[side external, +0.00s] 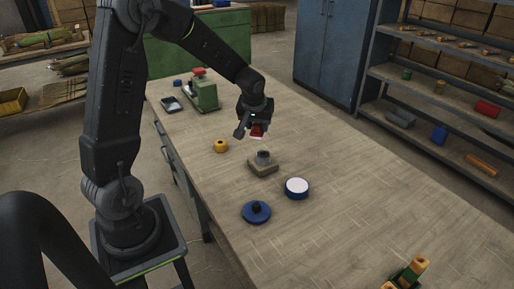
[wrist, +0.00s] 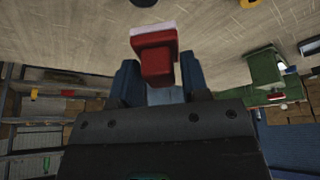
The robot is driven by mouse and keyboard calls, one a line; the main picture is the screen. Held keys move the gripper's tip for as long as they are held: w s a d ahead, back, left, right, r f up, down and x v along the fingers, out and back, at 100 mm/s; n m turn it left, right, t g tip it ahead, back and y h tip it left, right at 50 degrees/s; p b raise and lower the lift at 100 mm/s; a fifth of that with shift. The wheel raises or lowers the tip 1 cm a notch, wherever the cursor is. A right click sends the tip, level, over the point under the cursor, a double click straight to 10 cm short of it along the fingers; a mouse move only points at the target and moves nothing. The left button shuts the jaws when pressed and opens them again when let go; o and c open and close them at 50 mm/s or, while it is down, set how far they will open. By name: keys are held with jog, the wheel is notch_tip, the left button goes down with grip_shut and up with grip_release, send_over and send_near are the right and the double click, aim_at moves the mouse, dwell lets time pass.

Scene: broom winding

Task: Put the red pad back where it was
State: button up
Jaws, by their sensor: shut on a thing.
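The red pad (wrist: 155,55) is a red block with a pale strip along one edge. It fills the middle of the wrist view, between the two fingers. My gripper (side external: 254,131) is shut on it and holds it above the workbench (side external: 340,200). The pad also shows as a small red patch under the gripper in the side view (side external: 257,131). Below and a little nearer the camera, a grey-brown block with a dark round knob (side external: 262,165) stands on the bench. The gripper hides part of the pad.
A yellow ring (side external: 220,146) lies left of the block. A white-topped blue disc (side external: 297,187) and a blue disc with a black knob (side external: 256,211) lie nearer. A green machine (side external: 204,95) stands at the far left. The bench's right side is largely clear.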

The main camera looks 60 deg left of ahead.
jog(key=s+a+f+n+g, duration=0.1)
jog(key=s+a+n, duration=0.2)
jog(key=s, duration=0.4)
jog(key=s+a+f+n+g+y, duration=0.1)
jog(key=s+a+n, duration=0.15)
jog(key=s, duration=0.45)
jog(key=s+a+f+n+g, duration=0.1)
jog(key=s+a+n, duration=0.1)
jog(key=s+n, duration=0.3)
jog(key=shift+m, duration=0.75)
jog(key=w+d+f, duration=0.1)
jog(key=w+f, duration=0.1)
jog(key=w+d+f, duration=0.2)
jog(key=w, duration=0.1)
jog(key=w+d+f, duration=0.1)
jog(key=w+f, duration=0.2)
jog(key=shift+d, duration=0.35)
jog(key=shift+w+f, duration=0.1)
jog(key=shift+f, duration=1.85)
jog(key=o, duration=0.9)
jog(key=shift+f, duration=0.1)
